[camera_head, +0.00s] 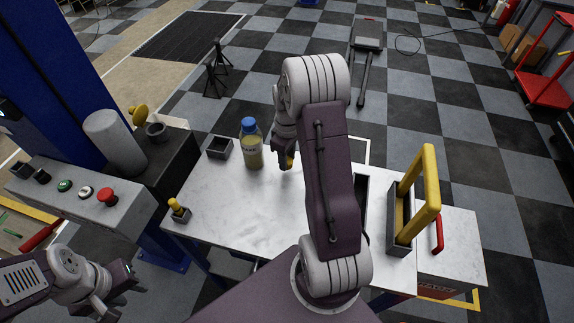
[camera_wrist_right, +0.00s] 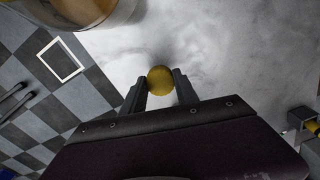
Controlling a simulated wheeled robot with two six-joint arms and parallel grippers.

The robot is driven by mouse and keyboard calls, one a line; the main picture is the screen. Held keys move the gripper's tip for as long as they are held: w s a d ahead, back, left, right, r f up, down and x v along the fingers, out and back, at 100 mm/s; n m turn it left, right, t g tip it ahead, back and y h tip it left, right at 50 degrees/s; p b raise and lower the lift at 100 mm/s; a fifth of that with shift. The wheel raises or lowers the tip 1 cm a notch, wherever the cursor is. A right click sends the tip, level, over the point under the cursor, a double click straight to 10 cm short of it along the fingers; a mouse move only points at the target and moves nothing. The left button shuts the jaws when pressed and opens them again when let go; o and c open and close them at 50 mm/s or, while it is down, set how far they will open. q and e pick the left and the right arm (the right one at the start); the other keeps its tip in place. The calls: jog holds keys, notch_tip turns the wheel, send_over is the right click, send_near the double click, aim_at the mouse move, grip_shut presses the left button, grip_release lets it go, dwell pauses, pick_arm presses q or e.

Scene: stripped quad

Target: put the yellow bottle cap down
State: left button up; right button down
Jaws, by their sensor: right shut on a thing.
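My right gripper (camera_head: 287,163) is shut on the yellow bottle cap (camera_wrist_right: 160,80), over the white table (camera_head: 215,190). In the right wrist view the round cap sits between the two dark fingertips (camera_wrist_right: 160,88), with the pale tabletop behind it. In the head view only a small yellow part of the cap (camera_head: 291,160) shows beside the fingers. Whether the cap touches the table is hard to tell. My left gripper (camera_head: 122,288) is at the lower left, away from the table; its finger opening is unclear.
A bottle with a blue cap (camera_head: 252,152) stands left of my right gripper. A small dark tray (camera_head: 219,148) is beside it. A small holder with a yellow item (camera_head: 178,210) sits at the left edge. The table's left middle is clear.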

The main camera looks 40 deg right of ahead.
jog(key=shift+f, duration=1.55)
jog(key=shift+s+f, duration=0.1)
jog(key=c, duration=0.9)
grip_release()
jog(key=shift+c, duration=0.2)
notch_tip(320, 180, up, 12)
jog(key=shift+r+p, duration=0.15)
jog(key=shift+p, duration=0.2)
jog(key=s+a+f+m, duration=0.2)
jog(key=s+a, duration=0.4)
jog(key=a, duration=0.2)
jog(key=s+a+f+m+t, duration=0.1)
jog(key=s+a+f+m, duration=0.1)
jog(key=s+a, duration=0.4)
jog(key=a+m, duration=0.1)
jog(key=a, duration=0.2)
jog(key=shift+s+f, duration=0.15)
jog(key=shift+s, duration=0.05)
